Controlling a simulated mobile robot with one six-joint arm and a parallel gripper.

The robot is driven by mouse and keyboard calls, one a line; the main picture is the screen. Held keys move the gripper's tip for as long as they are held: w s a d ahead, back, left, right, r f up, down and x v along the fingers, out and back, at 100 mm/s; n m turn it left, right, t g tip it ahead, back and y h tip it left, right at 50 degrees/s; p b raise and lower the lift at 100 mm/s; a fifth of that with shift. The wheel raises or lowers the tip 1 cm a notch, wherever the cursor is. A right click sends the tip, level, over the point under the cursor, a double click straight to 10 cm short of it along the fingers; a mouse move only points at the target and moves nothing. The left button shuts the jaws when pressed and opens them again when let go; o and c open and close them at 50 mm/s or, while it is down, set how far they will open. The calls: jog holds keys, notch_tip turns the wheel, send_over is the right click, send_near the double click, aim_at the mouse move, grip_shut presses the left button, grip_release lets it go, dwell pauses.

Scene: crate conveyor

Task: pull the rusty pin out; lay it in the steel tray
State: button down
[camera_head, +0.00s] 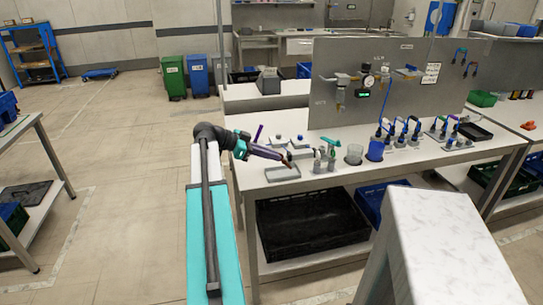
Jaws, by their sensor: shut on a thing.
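My gripper (278,156) reaches in from the left over the front left of the white workbench. It is shut on the rusty pin (287,163), a small reddish-brown piece at its fingertips. The steel tray (284,179), a shallow grey rectangle, lies on the bench just below and in front of the gripper. The pin appears above the tray's back right side; whether it touches anything is too small to tell. Most of the pin is hidden by the fingers.
A grey fitting with a green handle (330,150) stands right of the tray. A grey panel with gauges (420,75) rises behind. A black crate (310,225) sits below the bench.

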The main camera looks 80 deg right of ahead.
jog(key=c, duration=1.8)
grip_release()
jog(key=b+v, duration=0.2)
jog(key=v, duration=1.1)
jog(key=shift+w+a+r, duration=0.15)
jog(key=shift+w+a, duration=0.05)
jog(key=shift+w, duration=0.1)
